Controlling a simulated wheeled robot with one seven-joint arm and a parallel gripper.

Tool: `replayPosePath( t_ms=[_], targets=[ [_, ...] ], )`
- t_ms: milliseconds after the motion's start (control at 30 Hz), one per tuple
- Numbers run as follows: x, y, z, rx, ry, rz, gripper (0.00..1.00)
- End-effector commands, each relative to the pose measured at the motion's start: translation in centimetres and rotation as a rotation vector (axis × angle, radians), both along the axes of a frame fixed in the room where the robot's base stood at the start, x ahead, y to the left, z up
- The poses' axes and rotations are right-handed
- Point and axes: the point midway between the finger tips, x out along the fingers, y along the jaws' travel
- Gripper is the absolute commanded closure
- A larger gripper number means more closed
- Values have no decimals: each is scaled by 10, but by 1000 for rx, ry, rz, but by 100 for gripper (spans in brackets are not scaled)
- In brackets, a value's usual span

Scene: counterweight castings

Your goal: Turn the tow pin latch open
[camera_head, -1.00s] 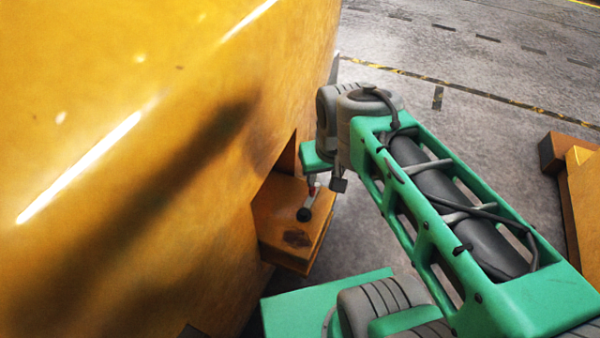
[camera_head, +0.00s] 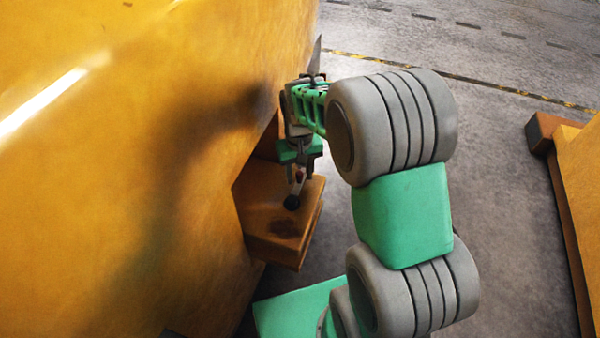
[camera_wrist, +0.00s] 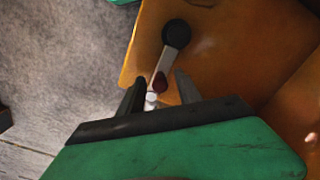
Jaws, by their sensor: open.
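The tow pin latch (camera_wrist: 168,62) is a pale lever with a black ball knob (camera_wrist: 177,33) at its far end and a dark red part near its other end. It lies over the orange-brown ledge (camera_head: 280,245) that juts from the big yellow casting. In the head view the black knob (camera_head: 292,202) shows just below my gripper (camera_head: 299,176). In the wrist view my gripper (camera_wrist: 158,90) is open, with one dark finger on each side of the lever's red and white end. Whether either finger touches it I cannot tell.
The large yellow casting (camera_head: 150,150) fills the left and stands close beside my gripper. Another yellow block with a brown edge (camera_head: 575,200) stands at the right. Grey floor (camera_head: 500,180) lies open between them, with a yellow-black line at the back.

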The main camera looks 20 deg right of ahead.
Motion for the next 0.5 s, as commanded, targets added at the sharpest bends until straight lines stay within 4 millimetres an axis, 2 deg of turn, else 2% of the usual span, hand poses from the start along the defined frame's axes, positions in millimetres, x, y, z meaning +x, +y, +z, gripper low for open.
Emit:
replayPosePath(
  t_ms=[167, 500],
  targets=[
    [0, 0, 0, 0, -1, 0, 60],
    [0, 0, 1, 0, -1, 0, 88]
  ],
)
